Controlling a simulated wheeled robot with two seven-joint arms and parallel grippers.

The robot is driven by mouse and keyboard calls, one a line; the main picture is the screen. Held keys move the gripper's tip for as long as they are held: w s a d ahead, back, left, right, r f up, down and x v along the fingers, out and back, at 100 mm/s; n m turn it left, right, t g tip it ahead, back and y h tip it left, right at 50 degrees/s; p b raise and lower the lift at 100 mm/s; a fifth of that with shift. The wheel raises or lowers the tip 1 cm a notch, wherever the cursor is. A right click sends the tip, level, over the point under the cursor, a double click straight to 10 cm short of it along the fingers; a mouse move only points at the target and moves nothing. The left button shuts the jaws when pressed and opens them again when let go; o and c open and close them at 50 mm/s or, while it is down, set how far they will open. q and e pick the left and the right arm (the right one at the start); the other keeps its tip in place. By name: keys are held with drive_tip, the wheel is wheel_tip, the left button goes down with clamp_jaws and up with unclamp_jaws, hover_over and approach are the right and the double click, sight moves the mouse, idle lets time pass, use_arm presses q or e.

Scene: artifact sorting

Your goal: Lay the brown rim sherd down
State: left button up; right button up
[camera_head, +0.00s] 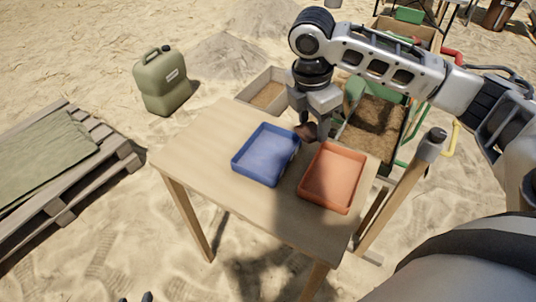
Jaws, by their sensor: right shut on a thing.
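My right gripper (309,122) reaches in from the right and is shut on the brown rim sherd (304,132). The sherd is a small dark brown piece, partly hidden by the fingers. It is over the far part of the table, near the far right corner of the blue tray (236,162) and the far left corner of the orange tray (326,207). I cannot tell whether it touches anything below. Dark tips at the bottom edge look like my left gripper (136,298); most of it is out of frame.
Both trays look empty on the wooden table (190,150), whose left side is clear. Behind it are a sand-filled wooden box (250,85) and a soil-filled box (372,130). A green jerrycan (160,85) and a pallet (105,160) stand on the sand to the left.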

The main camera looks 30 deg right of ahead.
drive_tip(key=w+d+r+n+t, duration=0.1)
drive_tip(key=d+n, duration=0.3)
drive_tip(key=n, duration=0.2)
hover_over(261, 164)
drive_tip(key=f, duration=0.5)
drive_tip(key=s+f, duration=0.1)
drive_tip(key=f, duration=0.2)
drive_tip(key=shift+d, duration=0.4)
drive_tip(key=shift+w+a+f+b, duration=0.3)
drive_tip(key=shift+a+f, duration=0.2)
drive_tip(key=shift+f, duration=0.2)
wheel_tip(261, 164, down, 3)
drive_tip(key=shift+a+f, duration=0.15)
use_arm(q)
drive_tip(key=shift+w+f, duration=0.1)
use_arm(e)
drive_tip(key=shift+f, duration=0.1)
drive_tip(key=o, duration=1)
